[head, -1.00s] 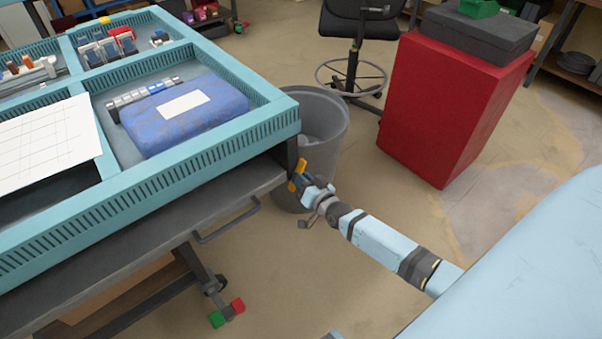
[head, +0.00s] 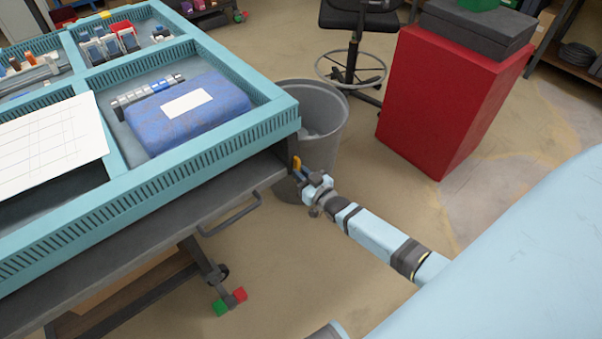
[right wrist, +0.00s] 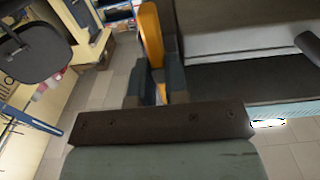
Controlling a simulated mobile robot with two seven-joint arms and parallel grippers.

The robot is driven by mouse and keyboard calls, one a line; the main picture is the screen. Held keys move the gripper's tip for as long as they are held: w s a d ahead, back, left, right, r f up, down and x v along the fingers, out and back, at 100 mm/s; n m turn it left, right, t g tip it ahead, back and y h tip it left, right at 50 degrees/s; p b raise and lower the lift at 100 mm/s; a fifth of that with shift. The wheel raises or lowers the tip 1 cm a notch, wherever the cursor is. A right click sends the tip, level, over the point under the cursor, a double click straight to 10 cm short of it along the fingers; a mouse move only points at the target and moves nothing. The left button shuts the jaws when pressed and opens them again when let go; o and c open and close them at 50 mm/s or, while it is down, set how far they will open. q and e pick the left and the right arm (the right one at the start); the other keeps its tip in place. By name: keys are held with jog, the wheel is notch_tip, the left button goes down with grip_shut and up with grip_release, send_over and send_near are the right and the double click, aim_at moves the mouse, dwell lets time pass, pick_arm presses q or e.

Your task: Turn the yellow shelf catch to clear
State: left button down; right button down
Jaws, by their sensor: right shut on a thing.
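The yellow shelf catch (head: 297,162) is at the right front corner of the workbench, just under the blue-green tray frame. It stands close to upright in the head view. My right gripper (head: 305,174) reaches it from the lower right and is shut on it. In the right wrist view the catch (right wrist: 151,35) rises from between the two dark fingers (right wrist: 158,78). Its lower part is hidden by the fingers. My left gripper is not in view.
The blue-green tray frame (head: 210,145) holds a blue package (head: 212,122) and socket parts. A grey bin (head: 325,125) stands right behind the catch. A red cabinet (head: 435,105) is farther right. A handle (head: 230,215) juts from the bench front.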

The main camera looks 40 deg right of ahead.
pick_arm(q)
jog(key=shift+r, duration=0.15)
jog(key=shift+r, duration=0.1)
pick_arm(e)
jog(key=c, duration=1.1)
grip_release()
jog(key=shift+c, duration=0.2)
pick_arm(q)
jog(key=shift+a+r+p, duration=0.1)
jog(key=shift+p, duration=0.75)
pick_arm(e)
jog(key=s+d, duration=0.1)
jog(key=s, duration=1.2)
jog(key=shift+s, duration=0.4)
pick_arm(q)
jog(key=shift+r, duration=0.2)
pick_arm(e)
jog(key=shift+s, duration=0.1)
